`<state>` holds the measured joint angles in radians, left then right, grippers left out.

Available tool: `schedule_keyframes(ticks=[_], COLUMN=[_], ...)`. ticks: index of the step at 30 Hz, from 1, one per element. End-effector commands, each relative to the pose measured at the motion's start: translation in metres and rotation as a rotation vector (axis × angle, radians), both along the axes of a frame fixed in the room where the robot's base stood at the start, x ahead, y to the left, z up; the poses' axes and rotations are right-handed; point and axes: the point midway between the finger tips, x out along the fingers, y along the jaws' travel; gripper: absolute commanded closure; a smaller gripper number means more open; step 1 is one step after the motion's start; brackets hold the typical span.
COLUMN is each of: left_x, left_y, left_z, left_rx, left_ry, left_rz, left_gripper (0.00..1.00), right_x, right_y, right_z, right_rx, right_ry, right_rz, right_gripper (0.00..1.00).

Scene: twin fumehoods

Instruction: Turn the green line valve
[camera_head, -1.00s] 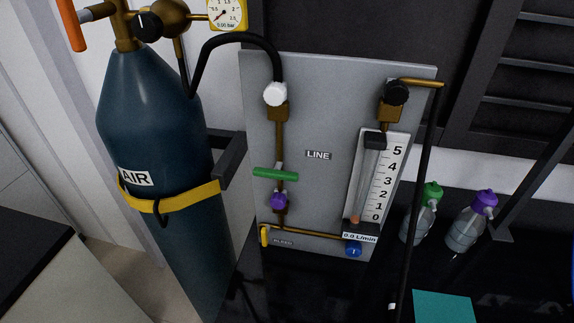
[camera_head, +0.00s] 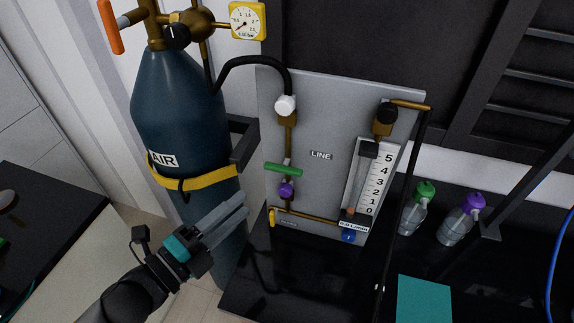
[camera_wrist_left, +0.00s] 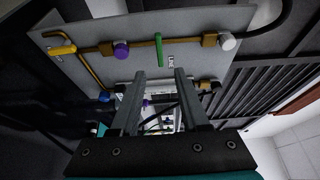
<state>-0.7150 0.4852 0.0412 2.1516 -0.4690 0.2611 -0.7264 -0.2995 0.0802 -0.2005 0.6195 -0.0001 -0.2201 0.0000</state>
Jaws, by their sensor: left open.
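The green line valve handle (camera_head: 283,169) lies roughly level across the brass pipe on the left side of the grey LINE panel (camera_head: 325,115). In the left wrist view the green handle (camera_wrist_left: 159,50) shows ahead of the fingers, above the gap between them. My left gripper (camera_head: 240,205) is in front of the gas cylinder, below and left of the handle, apart from it. It is open; the wrist view shows its two fingers (camera_wrist_left: 155,78) spread with nothing held between them. My right gripper is not in view.
A blue AIR cylinder (camera_head: 180,105) with a yellow strap stands left of the panel. A purple knob (camera_head: 286,189) sits just below the green handle, and a white knob (camera_head: 286,104) above. A flowmeter (camera_head: 370,180) is at right. Bottles with green (camera_head: 424,190) and purple (camera_head: 474,202) caps stand further right.

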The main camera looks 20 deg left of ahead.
Motion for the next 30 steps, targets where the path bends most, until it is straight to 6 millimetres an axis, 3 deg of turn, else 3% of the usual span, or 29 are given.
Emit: schedule_keyframes(ticks=[21,30], left_x=[0.089,0.115], left_y=[-0.039,-0.051], left_z=[0.002,0.0], left_rx=[-0.002,-0.002], left_ry=[0.0,0.003], left_rz=[0.002,0.002], left_gripper=[0.55,0.55], right_x=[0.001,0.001], right_y=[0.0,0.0], right_z=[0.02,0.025], right_rx=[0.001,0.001], right_ry=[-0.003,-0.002], right_rz=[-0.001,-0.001], right_gripper=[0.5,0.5])
